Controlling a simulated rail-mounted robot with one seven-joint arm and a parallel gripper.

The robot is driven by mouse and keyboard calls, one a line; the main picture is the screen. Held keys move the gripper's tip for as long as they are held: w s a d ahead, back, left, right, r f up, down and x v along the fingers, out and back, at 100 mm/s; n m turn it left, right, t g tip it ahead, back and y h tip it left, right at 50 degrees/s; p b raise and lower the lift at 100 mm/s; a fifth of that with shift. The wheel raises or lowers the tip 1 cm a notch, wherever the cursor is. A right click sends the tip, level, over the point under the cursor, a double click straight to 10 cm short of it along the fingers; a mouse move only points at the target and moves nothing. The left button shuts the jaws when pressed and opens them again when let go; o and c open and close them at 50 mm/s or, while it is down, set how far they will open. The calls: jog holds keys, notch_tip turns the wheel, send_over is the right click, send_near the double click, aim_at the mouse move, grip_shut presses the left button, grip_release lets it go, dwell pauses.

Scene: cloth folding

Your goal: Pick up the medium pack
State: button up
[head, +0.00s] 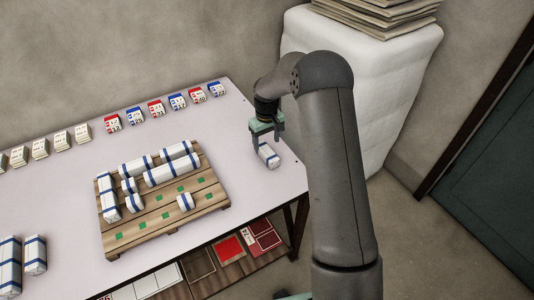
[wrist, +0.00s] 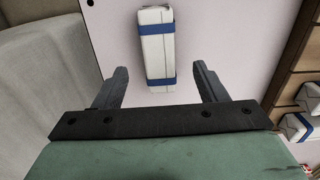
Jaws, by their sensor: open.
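A white pack with blue bands (head: 269,155) lies on the right part of the table, apart from the others. It also shows in the wrist view (wrist: 157,48), lengthwise ahead of my gripper. My gripper (head: 264,133) is open and empty, above and just behind this pack. In the wrist view its two fingers (wrist: 162,78) stand wide apart, and the pack's near end lies in the gap between them in the picture. I cannot tell the height between fingers and pack.
A wooden pallet (head: 165,221) holds several white and blue packs and green marks. More packs (head: 36,255) lie at the table's left. Red and blue labelled blocks (head: 156,109) line the back edge. A white wrapped stack (head: 375,85) stands behind the table's right end.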

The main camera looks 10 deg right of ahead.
aim_at(267, 151)
jog(key=shift+d+f+p, duration=0.1)
jog(key=shift+f+p, duration=0.65)
jog(key=shift+f, duration=2.55)
jog(key=c, duration=1.1)
